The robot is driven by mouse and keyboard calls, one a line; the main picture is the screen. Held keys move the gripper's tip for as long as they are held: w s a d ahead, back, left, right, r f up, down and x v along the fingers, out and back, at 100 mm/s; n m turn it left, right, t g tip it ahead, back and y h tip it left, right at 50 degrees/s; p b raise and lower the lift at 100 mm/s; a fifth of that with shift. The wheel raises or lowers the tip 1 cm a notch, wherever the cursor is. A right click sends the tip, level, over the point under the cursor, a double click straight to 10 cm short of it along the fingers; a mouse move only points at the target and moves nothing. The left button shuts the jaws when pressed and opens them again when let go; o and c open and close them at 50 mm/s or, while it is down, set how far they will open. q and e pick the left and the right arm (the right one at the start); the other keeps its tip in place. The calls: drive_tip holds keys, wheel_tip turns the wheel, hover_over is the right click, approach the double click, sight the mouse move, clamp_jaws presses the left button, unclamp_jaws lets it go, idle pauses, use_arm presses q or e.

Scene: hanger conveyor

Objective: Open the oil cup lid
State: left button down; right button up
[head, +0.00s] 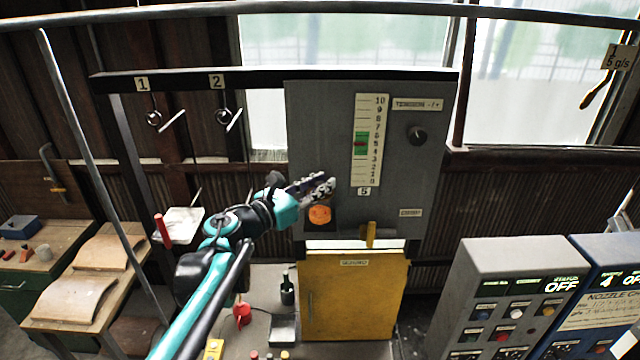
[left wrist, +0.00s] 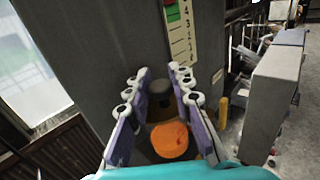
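A round orange lid (head: 319,214), apparently the oil cup lid, sits low on the front of the grey panel (head: 300,130). In the left wrist view the orange lid (left wrist: 169,141) shows between the fingers, with a brownish part and a dark round part just beyond it. My left gripper (head: 322,185) is in front of the panel, just above the lid in the head view. Its fingers (left wrist: 161,84) are spread apart with nothing held between them. Whether a finger touches the lid I cannot tell. My right gripper is not in view.
The panel carries a numbered scale (head: 370,140), a black knob (head: 416,135) and a yellow handle (head: 370,235). A yellow cabinet (head: 353,295) stands below. Grey (head: 510,300) and blue control boxes are at right. A bottle (head: 287,288) and a red can (head: 242,313) stand below left.

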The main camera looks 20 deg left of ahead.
use_arm(q)
drive_tip(key=b, duration=0.1)
drive_tip(key=n+t+b, duration=0.1)
drive_tip(key=shift+a+r+n+b, duration=0.1)
drive_tip(key=shift+a+n+b, duration=0.2)
drive_tip(key=n+t+b, duration=0.1)
drive_tip(key=a+n+t+b, duration=0.1)
drive_tip(key=b, duration=0.1)
drive_tip(key=n+t+b, duration=0.1)
drive_tip(key=n, duration=0.1)
drive_tip(key=shift+s+a+r+t, duration=0.2)
drive_tip(key=shift+s+r+t, duration=0.1)
drive_tip(key=shift+r, duration=0.1)
drive_tip(key=shift+s+a+f+n+t+y+b, duration=0.25)
drive_tip(key=shift+a+n+y+b, duration=0.85)
drive_tip(key=shift+n+y, duration=3.4)
drive_tip(key=shift+s+a+f+n+t+y+b, duration=0.4)
drive_tip(key=shift+n+y+b, duration=1.15)
drive_tip(key=shift+n+y, duration=2.9)
drive_tip(key=shift+s+a+f+n+t+y+b, duration=0.1)
drive_tip(key=shift+a+n+y+b, duration=1.05)
drive_tip(key=shift+n+y, duration=3.3)
drive_tip(key=n+h, duration=0.2)
drive_tip(key=n, duration=0.1)
drive_tip(key=shift+d+n+h, duration=0.1)
drive_tip(key=shift+n+h, duration=0.3)
